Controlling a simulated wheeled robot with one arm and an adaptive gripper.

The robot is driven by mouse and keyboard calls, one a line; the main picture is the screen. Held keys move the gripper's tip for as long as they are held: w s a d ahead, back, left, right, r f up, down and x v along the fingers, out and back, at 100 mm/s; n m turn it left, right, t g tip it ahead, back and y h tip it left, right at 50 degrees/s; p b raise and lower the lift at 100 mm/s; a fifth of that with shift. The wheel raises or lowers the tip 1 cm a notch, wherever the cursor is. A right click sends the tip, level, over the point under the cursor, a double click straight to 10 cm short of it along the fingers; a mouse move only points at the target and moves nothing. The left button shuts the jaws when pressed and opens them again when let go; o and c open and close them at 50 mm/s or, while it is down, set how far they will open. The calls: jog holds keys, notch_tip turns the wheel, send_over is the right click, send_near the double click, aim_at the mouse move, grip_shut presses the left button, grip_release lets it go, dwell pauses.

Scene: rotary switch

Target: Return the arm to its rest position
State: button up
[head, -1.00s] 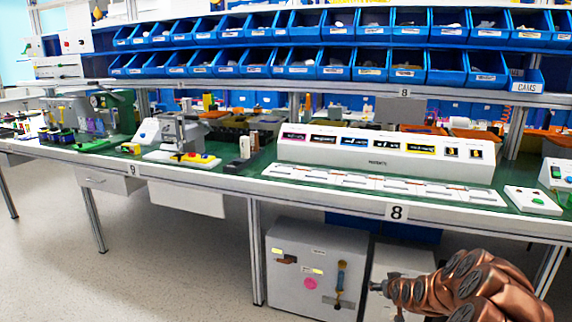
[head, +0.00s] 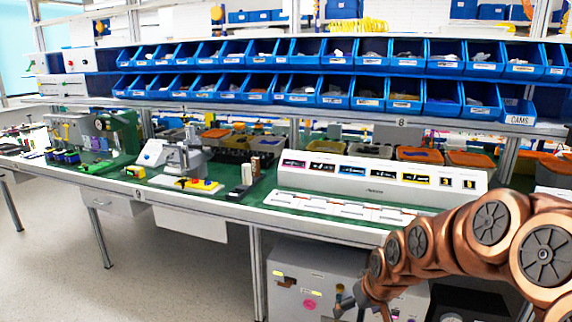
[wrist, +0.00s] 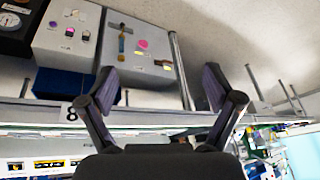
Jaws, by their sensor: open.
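My copper-coloured arm (head: 490,235) comes in from the right in the head view and bends down at its end. My gripper (wrist: 160,85) is open and empty in the wrist view, its two dark fingers spread apart. In the head view its end is low, in front of the grey cabinet (head: 290,268) under the bench, and its fingers are hard to make out. That cabinet, with a pink disc and a handle, also shows upside down in the wrist view (wrist: 148,85). Nothing is held.
The long workbench (head: 235,212) with a green top runs across, carrying a white display panel (head: 372,185) and several devices. Blue bins (head: 300,90) line the shelves above. A second grey cabinet (wrist: 68,30) stands beside the first. The floor (head: 190,275) at left is clear.

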jog(key=s+r+g+p, duration=0.2)
jog(key=s+r, duration=0.3)
jog(key=s, duration=0.6)
jog(key=s+d+r+m+g+h+p, duration=0.1)
jog(key=s+r+p, duration=0.4)
jog(key=s, duration=0.6)
jog(key=s+r+m+g+h+p, duration=0.1)
jog(key=s+r+g+p, duration=0.2)
jog(key=s+r, duration=0.4)
jog(key=s+p, duration=0.1)
jog(key=s, duration=0.3)
jog(key=shift+s+d, duration=0.15)
jog(key=shift+s, duration=0.1)
jog(key=shift+d, duration=0.1)
